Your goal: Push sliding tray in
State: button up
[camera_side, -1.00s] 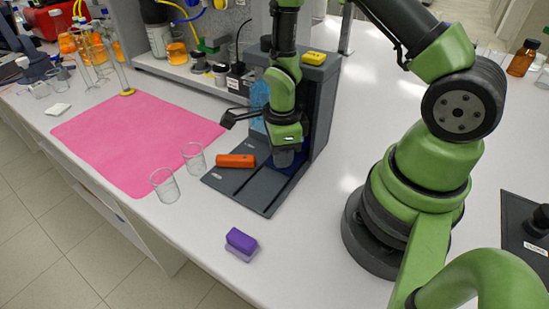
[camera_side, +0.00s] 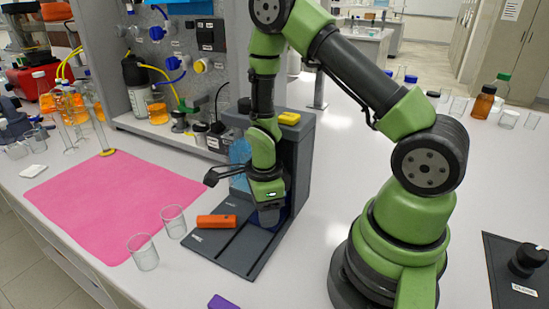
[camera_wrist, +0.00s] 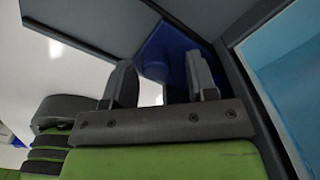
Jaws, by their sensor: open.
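The membrane rig (camera_side: 299,150) is a dark grey upright housing on a flat dark base plate (camera_side: 232,251). A dark blue part (camera_side: 284,217), perhaps the sliding tray, shows low inside the housing, mostly behind my gripper. My gripper (camera_side: 268,213) points down at the front of the housing, just above the base. In the wrist view my gripper (camera_wrist: 162,82) has its two fingers apart, with the blue part (camera_wrist: 177,47) just beyond them. I cannot tell whether they touch it. An orange block (camera_side: 216,221) lies on the base plate, left of my gripper.
Two clear beakers (camera_side: 143,252) (camera_side: 174,221) stand left of the rig. A pink mat (camera_side: 105,200) covers the bench further left. A purple block (camera_side: 221,301) is cut off at the bottom edge. A yellow item (camera_side: 289,118) sits on top of the housing.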

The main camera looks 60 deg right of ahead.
jog(key=a, duration=0.4)
jog(key=shift+a, duration=0.15)
notch_tip(320, 180, up, 15)
notch_tip(320, 180, down, 15)
jog(key=n+g, duration=0.1)
jog(key=n, duration=0.6)
jog(key=n+g+y, duration=0.1)
jog(key=n, duration=0.6)
jog(key=n+g+y, duration=0.1)
jog(key=n+g, duration=0.1)
jog(key=n, duration=0.5)
jog(key=shift+w+r+n, duration=0.1)
jog(key=shift+n, duration=0.2)
jog(key=a, duration=0.4)
jog(key=shift+a, duration=0.4)
notch_tip(320, 180, up, 22)
jog(key=d+n+t, duration=0.2)
jog(key=t, duration=0.3)
jog(key=s+r+n+t, duration=0.1)
jog(key=s+r+t, duration=0.4)
jog(key=s, duration=0.3)
jog(key=shift+s, duration=0.15)
